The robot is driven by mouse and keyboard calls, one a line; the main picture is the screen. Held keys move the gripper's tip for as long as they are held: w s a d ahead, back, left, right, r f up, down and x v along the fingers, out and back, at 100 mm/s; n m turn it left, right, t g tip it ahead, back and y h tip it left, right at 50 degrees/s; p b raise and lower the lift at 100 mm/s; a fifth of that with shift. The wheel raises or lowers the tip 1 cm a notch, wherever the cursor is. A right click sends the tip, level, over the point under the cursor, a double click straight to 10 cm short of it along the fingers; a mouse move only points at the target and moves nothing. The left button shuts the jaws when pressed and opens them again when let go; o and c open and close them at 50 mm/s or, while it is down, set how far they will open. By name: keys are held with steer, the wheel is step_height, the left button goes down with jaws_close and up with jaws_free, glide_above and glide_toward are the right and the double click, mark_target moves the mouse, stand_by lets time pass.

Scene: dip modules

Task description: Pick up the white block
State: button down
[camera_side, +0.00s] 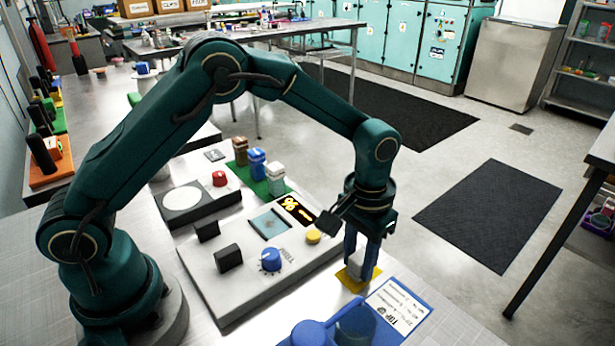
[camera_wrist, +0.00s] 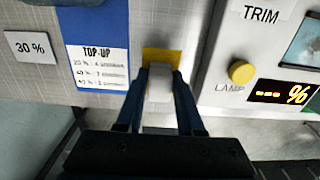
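The white block (camera_wrist: 159,84) stands between the two blue fingers of my gripper (camera_wrist: 160,78) in the wrist view. It fills the gap, and a finger lies against each side, so my gripper looks shut on it. In the side view my gripper (camera_side: 361,256) points down at the front edge of the bench, and the white block (camera_side: 355,268) shows partly between the fingers. The yellow square (camera_side: 347,283) lies under and around the block. Whether the block's base touches the square is hidden.
The grey control panel (camera_side: 230,300) with a yellow button (camera_side: 313,237) and blue knob (camera_side: 271,260) stands close beside my gripper. A blue board with a TOP-UP card (camera_side: 398,306) lies on the other side, with a blue container (camera_side: 355,325) near it. A green mat (camera_side: 262,189) holds several small modules.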

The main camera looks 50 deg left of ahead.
mark_target(359, 257)
steer(key=shift+r, duration=0.15)
step_height(359, 257, up, 4)
steer(key=shift+r, duration=0.1)
steer(key=s+a+r, duration=0.1)
steer(key=a+r, duration=0.5)
steer(key=a, duration=0.5)
steer(key=shift+s+a+r, duration=0.25)
steer(key=shift+s+a, duration=0.05)
steer(key=shift+s, duration=0.05)
steer(key=c, duration=1.1)
jaws_free()
jaws_close()
steer(key=shift+s+a+f, duration=0.1)
steer(key=shift+s+a, duration=0.2)
steer(key=shift+s, duration=0.55)
steer(key=shift+s+a, duration=0.25)
steer(key=shift+s, duration=0.55)
steer(key=shift+s+a+f, duration=0.1)
steer(key=shift+s+a, duration=0.2)
steer(key=shift+s, duration=0.55)
